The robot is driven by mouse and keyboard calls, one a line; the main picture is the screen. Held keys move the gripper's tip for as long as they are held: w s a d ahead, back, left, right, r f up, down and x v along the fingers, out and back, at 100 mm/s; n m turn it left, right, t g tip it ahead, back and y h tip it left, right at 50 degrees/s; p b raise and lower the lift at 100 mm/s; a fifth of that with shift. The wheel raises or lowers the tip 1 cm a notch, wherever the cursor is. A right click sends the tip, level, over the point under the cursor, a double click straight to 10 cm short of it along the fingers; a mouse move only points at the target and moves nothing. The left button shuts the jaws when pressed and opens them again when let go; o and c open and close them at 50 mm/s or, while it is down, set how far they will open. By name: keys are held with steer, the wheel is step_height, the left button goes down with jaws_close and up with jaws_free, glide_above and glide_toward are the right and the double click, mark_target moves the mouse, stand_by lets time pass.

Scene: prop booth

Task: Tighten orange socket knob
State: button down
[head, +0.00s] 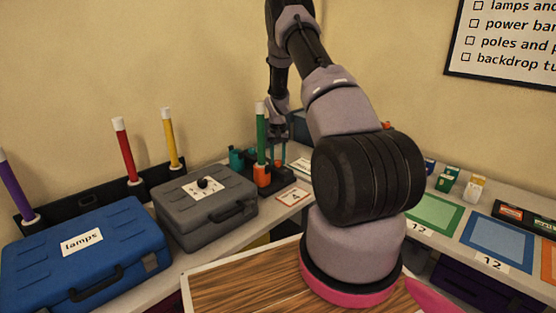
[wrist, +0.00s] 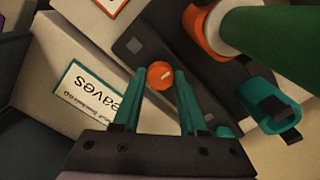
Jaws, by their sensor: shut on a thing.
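The orange knob (wrist: 160,75) is a small round cap with a pale mark. It sits between the tips of my gripper's (wrist: 160,82) two teal fingers in the wrist view, and they are shut on it. The orange socket (wrist: 200,32) is beside the knob and holds a green pole (wrist: 285,40). In the head view the orange socket (head: 262,177) stands on a dark base with the green pole (head: 262,138) upright in it. My gripper (head: 279,155) is just right of the pole there, and the knob is not clear.
A teal socket (wrist: 272,103) with a black clip is close to the right finger. In the head view, a grey case (head: 205,215) and a blue "lamps" case (head: 85,255) stand left. A "4" card (head: 293,197) lies in front.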

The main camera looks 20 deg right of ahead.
mark_target(278, 161)
steer(key=shift+m, duration=1.6)
steer(key=shift+c, duration=2.2)
jaws_free()
step_height(278, 161, up, 11)
steer(key=shift+f, duration=0.15)
steer(key=shift+s, duration=0.1)
